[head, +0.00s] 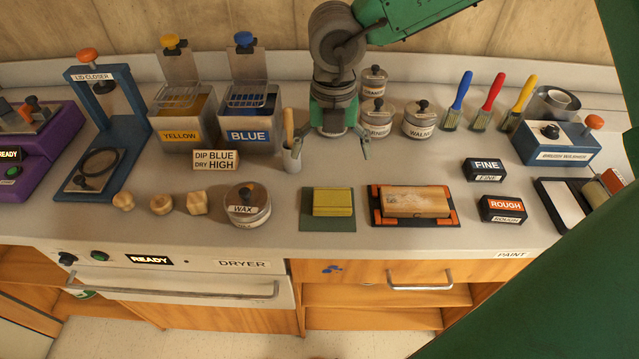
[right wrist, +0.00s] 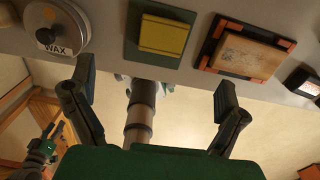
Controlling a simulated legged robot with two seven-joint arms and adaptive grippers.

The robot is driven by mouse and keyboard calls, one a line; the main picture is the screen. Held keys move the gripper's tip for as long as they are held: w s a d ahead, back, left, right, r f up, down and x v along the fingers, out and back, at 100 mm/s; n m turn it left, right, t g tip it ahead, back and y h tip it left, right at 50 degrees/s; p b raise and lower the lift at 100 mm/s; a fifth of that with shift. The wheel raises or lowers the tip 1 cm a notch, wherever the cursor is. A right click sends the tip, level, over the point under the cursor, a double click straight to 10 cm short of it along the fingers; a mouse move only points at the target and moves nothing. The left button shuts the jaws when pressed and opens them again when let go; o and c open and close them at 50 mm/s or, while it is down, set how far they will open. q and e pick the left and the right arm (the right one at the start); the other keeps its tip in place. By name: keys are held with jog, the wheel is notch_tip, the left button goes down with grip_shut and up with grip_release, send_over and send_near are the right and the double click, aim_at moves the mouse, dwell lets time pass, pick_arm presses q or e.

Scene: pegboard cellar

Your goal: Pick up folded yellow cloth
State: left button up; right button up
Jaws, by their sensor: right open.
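The folded yellow cloth (head: 333,202) lies flat on a dark green mat (head: 328,224) near the counter's front edge. The cloth also shows at the top of the right wrist view (right wrist: 163,37), on the same mat (right wrist: 133,50). My right gripper (head: 332,155) is open and empty, and in the head view it appears just above the cloth in the picture, apart from it. In the right wrist view its two fingers (right wrist: 155,88) are spread wide, with the cloth beyond the tips. My left gripper is not clearly shown.
A wax tin (head: 247,205) stands left of the mat, and a wooden block (head: 416,201) on an orange-cornered tray (head: 377,216) lies to its right. A small cup (head: 291,158) with a wooden handle stands close to the right gripper. Lidded tins (head: 420,121) stand behind.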

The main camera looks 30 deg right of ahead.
send_over(333, 198)
jog(key=f, duration=0.8)
jog(key=shift+w+a, duration=0.1)
jog(key=shift+a, duration=0.2)
jog(key=shift+d+f, duration=0.3)
jog(key=shift+f, duration=0.25)
notch_tip(333, 198, down, 3)
jog(key=shift+a+f, duration=0.1)
jog(key=shift+f, duration=0.1)
jog(key=shift+a+f, duration=0.1)
jog(key=shift+f, duration=0.4)
jog(key=shift+d, duration=0.2)
jog(key=c, duration=1.1)
